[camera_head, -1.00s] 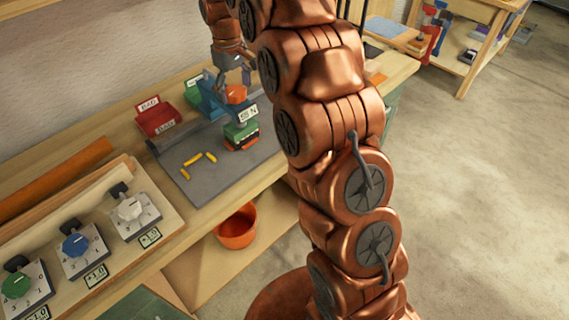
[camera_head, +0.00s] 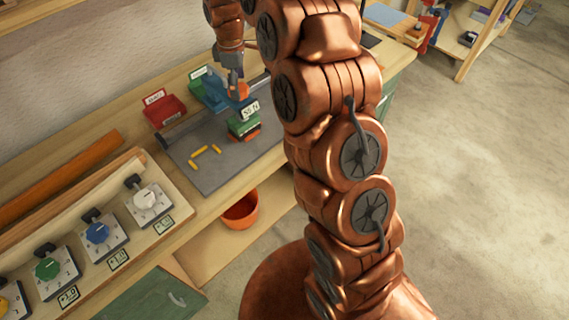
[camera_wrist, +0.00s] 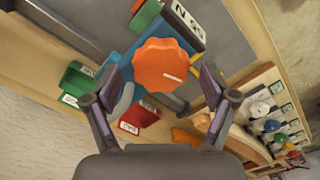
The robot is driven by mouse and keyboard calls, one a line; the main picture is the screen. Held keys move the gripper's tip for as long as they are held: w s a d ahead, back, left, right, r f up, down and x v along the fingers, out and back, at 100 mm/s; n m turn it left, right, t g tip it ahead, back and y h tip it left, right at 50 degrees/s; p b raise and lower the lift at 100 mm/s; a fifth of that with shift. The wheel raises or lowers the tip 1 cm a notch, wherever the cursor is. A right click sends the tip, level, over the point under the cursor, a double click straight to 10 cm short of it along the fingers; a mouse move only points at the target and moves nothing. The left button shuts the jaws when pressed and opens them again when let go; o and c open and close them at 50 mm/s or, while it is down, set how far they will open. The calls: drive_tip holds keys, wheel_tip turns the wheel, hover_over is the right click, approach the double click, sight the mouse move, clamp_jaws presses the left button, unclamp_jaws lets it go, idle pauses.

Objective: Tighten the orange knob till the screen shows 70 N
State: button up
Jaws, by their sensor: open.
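The orange knob (camera_wrist: 160,66), with a white mark, sits on a blue fixture (camera_head: 212,92); the head view also shows it (camera_head: 242,90). A small screen (camera_head: 251,109) stands beside it, above a green block (camera_head: 243,127). The screen's text ends in N; its digits are too small to read surely. It shows rotated in the wrist view (camera_wrist: 186,20). My gripper (camera_wrist: 163,84) is open, its fingers apart on either side of the knob with gaps visible in the wrist view. In the head view my gripper (camera_head: 236,84) is just above the knob.
A red bin (camera_head: 165,110) and a green bin (camera_head: 200,74) stand behind the grey mat (camera_head: 225,165). Several yellow pieces (camera_head: 200,151) lie on the mat. Dial boxes (camera_head: 148,203) line the bench at left. An orange bucket (camera_head: 240,211) is on the lower shelf.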

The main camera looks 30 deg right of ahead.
drive_tip(key=shift+r+b, duration=1.35)
drive_tip(key=shift+r, duration=2.05)
drive_tip(key=shift+s+a+m+b, duration=0.15)
drive_tip(key=shift+s+m+b, duration=0.25)
drive_tip(key=shift+s, duration=0.95)
drive_tip(key=s+f+m+b, duration=0.3)
drive_tip(key=s+m, duration=0.1)
drive_tip(key=s, duration=1)
drive_tip(key=s+f+m+g+b, duration=0.1)
drive_tip(key=s+f+m+b, duration=0.2)
drive_tip(key=s, duration=1.1)
drive_tip(key=shift+f+m+b, duration=0.4)
drive_tip(key=shift+f+m, duration=0.1)
drive_tip(key=shift+f, duration=0.25)
drive_tip(key=shift+a, duration=0.1)
drive_tip(key=s+f+m, duration=0.3)
drive_tip(key=s+f, duration=0.1)
drive_tip(key=s, duration=0.8)
drive_tip(key=shift+d+m+g, duration=0.25)
drive_tip(key=shift+m+g, duration=0.15)
drive_tip(key=shift+s, duration=0.1)
drive_tip(key=shift+c, duration=0.2)
